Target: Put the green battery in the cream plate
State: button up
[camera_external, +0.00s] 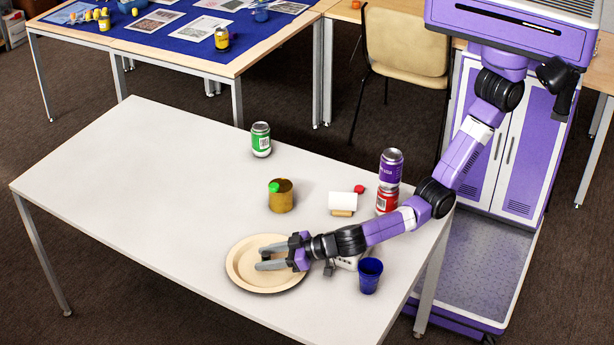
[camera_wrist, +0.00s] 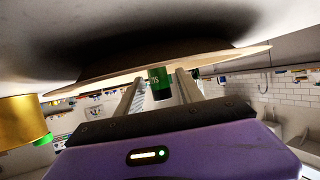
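The green battery (camera_wrist: 158,76), green with a black end, is between the fingertips of my gripper (camera_wrist: 162,82) in the wrist view. The fingers lie close along both its sides and appear shut on it. In the external view my gripper (camera_external: 264,257) reaches in from the right, low over the cream plate (camera_external: 242,277), with the battery mostly hidden between the fingers. The plate also shows in the wrist view (camera_wrist: 95,82), which is tilted over, right behind the battery. I cannot tell whether the battery touches the plate.
A gold tin (camera_external: 284,203) with a green piece at its rim stands behind the plate. A blue cup (camera_external: 370,276) is right of it. A green can (camera_external: 261,140), a purple can (camera_external: 391,167) on a red can (camera_external: 386,201), and a white block (camera_external: 342,201) stand farther back. The table's left is clear.

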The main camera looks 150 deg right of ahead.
jog(key=shift+r, duration=0.15)
jog(key=shift+a+r, duration=0.1)
jog(key=shift+a, duration=0.1)
jog(key=shift+p+v, duration=0.7)
jog(key=shift+v, duration=2.85)
